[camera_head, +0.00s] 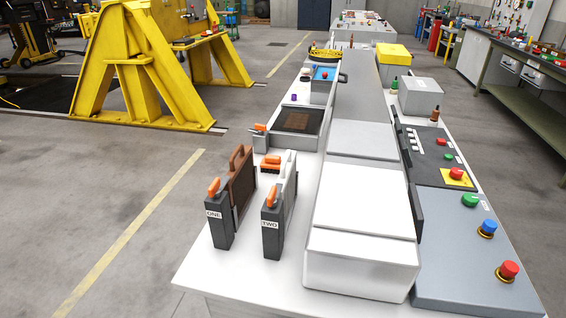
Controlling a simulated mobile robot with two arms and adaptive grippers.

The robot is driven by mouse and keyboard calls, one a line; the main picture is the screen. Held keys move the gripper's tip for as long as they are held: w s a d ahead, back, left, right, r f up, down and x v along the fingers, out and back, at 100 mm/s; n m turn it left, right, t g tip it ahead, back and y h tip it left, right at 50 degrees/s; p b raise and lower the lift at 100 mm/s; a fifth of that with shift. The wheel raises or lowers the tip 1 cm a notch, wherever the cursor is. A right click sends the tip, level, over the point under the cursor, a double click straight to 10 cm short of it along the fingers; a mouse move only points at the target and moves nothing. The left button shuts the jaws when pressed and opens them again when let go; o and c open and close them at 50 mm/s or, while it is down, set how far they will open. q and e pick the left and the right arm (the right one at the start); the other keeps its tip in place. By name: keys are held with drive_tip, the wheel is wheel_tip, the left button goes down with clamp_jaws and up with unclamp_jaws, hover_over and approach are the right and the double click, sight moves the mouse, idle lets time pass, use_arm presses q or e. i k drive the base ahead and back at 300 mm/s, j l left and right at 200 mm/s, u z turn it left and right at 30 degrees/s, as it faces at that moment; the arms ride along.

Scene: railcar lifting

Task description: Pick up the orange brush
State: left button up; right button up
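A small orange block-shaped item (270,163), which looks like the orange brush, lies on the white table (195,276) at its left side. It sits between a brown panel with a handle (242,180) and a white panel (289,175). Its underside is hard to make out at this size. Neither of my grippers shows in this view.
Dark upright holders labelled ONE (221,228) and TWO (271,235), with orange levers on top, stand in front of the brush. A grey-white raised housing (362,202) is to the right, and button panels (468,240) lie beyond it. A yellow stand (140,85) is on the floor at left.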

sight(271, 164)
drive_tip(key=i+j+z, duration=0.1)
drive_tip(key=z, duration=0.25)
drive_tip(key=i+j+z, duration=0.1)
drive_tip(key=j+z, duration=0.45)
drive_tip(key=z, duration=0.2)
drive_tip(key=i+j+z, duration=0.15)
drive_tip(key=j+z, duration=0.15)
drive_tip(key=j, duration=1.35)
drive_tip(key=j+z, duration=0.3)
drive_tip(key=j, duration=1.3)
drive_tip(key=k, duration=0.05)
